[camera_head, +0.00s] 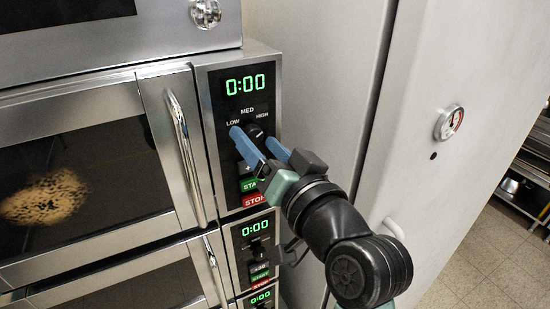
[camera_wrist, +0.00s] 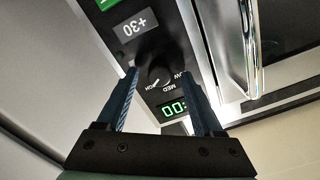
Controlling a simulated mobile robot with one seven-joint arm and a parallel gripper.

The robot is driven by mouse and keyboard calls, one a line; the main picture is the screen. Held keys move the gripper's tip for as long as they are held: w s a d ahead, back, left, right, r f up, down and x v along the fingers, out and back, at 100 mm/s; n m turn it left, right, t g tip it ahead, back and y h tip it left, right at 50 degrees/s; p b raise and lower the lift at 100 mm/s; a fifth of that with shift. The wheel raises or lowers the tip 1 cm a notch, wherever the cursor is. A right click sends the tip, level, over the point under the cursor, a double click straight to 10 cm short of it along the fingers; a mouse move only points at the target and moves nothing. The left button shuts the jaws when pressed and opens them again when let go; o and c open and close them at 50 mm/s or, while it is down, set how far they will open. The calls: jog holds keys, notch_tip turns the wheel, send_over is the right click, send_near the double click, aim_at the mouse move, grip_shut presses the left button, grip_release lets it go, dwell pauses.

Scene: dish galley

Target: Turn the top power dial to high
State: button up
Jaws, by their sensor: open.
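The top power dial (camera_head: 255,132) is a small black knob under the green 0:00 display, with LOW, MED and HIGH printed around it. In the wrist view the dial (camera_wrist: 160,77) appears upside down. A pale mark shows on its face and seems to point toward the HIGH side, but it is too small to be sure. My gripper (camera_head: 256,140) is open, its blue fingers reaching to the control panel. In the wrist view the gripper (camera_wrist: 159,70) has one finger on each side of the dial, with visible gaps; contact cannot be told.
Below the dial are the grey +30 button (camera_wrist: 139,24), the green start button (camera_head: 249,185) and the red stop button (camera_head: 254,200). A vertical door handle (camera_head: 186,150) stands out left of the panel. More ovens are stacked below; a pale cabinet (camera_head: 440,60) with a gauge stands right.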

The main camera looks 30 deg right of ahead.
jog(key=s, duration=1.2)
jog(key=shift+s+d, duration=0.2)
jog(key=shift+s, duration=0.1)
jog(key=w+a+r+n+t+b, duration=0.4)
jog(key=w+a+r+t+b, duration=0.15)
jog(key=a+r, duration=0.45)
jog(key=s+a+r+n+t+b, duration=0.1)
jog(key=s+a+r+t, duration=0.3)
jog(key=r, duration=0.6)
jog(key=shift+s+a+n+h, duration=0.15)
jog(key=shift+a+n+h, duration=0.2)
jog(key=shift+a, duration=0.9)
